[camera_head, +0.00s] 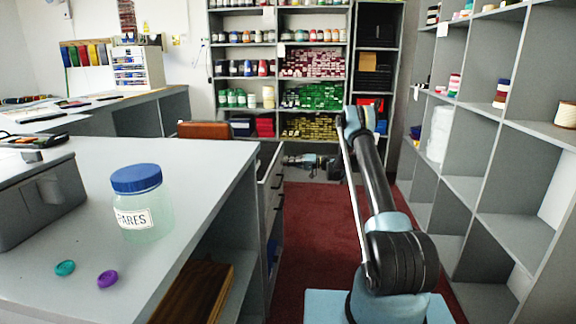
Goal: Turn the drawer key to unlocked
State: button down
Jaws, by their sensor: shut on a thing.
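The drawer unit (270,185) stands under the far end of the grey counter, its dark-handled fronts facing right over the red carpet. My arm reaches forward, and my gripper (290,160) is at the upper part of these fronts, pointing left. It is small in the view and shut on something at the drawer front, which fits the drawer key. The key itself is too small and covered by the fingers, so its turn angle cannot be told.
On the counter (200,165) stand a blue-lidded jar (138,200), a teal button (65,268), a purple button (108,279) and a grey box (40,200). Grey cubby shelves (515,185) line the right. Red carpet (310,215) lies open between.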

jog(key=m, duration=0.4)
jog(key=shift+w+d+f+m, duration=0.15)
jog(key=shift+f+m, duration=0.15)
jog(key=shift+m, duration=0.1)
dwell(0.4)
jog(key=c, duration=1.7)
grip_release()
jog(key=d, duration=1.2)
jog(key=shift+s+f, duration=0.15)
jog(key=shift+s, duration=0.05)
jog(key=shift+a, duration=0.1)
